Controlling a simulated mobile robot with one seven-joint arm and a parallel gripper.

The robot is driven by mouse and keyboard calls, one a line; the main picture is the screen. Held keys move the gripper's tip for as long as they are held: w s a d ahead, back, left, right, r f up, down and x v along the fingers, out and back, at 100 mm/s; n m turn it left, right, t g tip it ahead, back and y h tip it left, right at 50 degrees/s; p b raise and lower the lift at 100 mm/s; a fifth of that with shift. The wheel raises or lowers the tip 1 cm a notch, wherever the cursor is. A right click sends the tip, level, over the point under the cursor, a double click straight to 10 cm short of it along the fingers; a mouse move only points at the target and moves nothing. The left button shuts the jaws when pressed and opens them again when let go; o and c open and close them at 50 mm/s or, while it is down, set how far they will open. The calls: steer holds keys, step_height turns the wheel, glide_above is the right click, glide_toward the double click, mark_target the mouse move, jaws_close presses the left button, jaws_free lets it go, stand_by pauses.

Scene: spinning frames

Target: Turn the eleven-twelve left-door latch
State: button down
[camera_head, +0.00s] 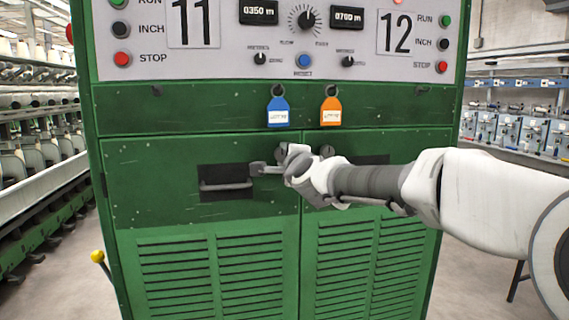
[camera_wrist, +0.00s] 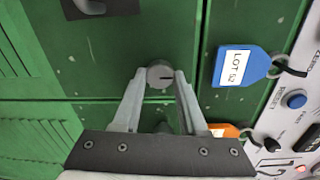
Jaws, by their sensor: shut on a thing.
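The left-door latch is a small round grey knob (camera_wrist: 160,74) with a dark line on its face, in the wrist view. The line runs from its middle toward the picture's right. My gripper (camera_wrist: 160,78) has one finger on each side of the knob and is shut on it. In the head view my gripper (camera_head: 270,160) is at the upper right corner of the green left door (camera_head: 150,165) and mostly hides the latch. The door looks shut.
A recessed handle (camera_head: 225,183) lies left of my gripper. A blue tag (camera_head: 278,111) and an orange tag (camera_head: 331,112) hang just above. The right door's knob (camera_head: 327,151) is close by. A yellow-knobbed lever (camera_head: 98,256) stands at lower left.

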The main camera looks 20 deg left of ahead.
stand_by(0.5)
steer(key=shift+c, duration=2.3)
jaws_free()
steer(key=shift+s+d, duration=0.1)
steer(key=shift+s, duration=0.1)
